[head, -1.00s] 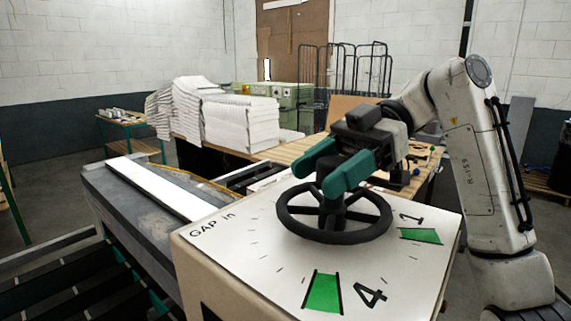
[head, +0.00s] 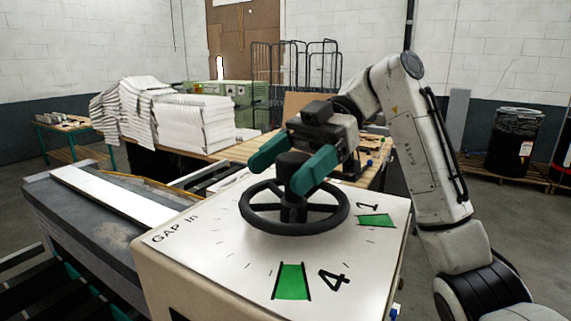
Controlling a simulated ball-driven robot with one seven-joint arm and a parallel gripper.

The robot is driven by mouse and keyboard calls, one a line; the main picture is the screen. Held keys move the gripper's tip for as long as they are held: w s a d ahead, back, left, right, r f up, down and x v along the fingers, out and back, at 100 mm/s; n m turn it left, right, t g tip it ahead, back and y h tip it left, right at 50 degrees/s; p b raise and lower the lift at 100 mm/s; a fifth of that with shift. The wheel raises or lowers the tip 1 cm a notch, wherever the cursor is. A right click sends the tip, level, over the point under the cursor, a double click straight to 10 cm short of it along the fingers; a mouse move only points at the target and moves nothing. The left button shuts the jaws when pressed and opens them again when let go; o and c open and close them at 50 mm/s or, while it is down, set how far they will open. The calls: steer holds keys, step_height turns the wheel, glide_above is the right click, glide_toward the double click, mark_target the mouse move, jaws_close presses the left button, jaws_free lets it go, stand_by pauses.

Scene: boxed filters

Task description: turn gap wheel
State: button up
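The gap wheel (head: 338,222) is a black spoked handwheel lying flat on top of a pale panel box (head: 165,262) marked "GAP in". A black hub post rises from its middle. Green wedges are printed on the panel near the "4" (head: 292,283) and near the "1" (head: 376,221). My gripper (head: 281,177) has green fingers, is open, and reaches in from the back right above the wheel. The top of the hub (head: 293,163) shows between the fingers. I cannot tell whether either finger touches it.
A grey machine bed (head: 90,220) with a white strip adjoins the box on the left. Behind is a wooden table with stacked white filters (head: 190,122). A dark barrel (head: 513,140) stands on a pallet at right. Wire cages stand at the back.

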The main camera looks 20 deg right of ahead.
steer(key=b+v, duration=0.1)
steer(key=v, duration=0.7)
steer(key=shift+w+d+r, duration=0.1)
steer(key=shift+d+r, duration=0.2)
steer(key=shift+r, duration=0.05)
steer(key=shift+v, duration=0.95)
steer(key=shift+f, duration=0.1)
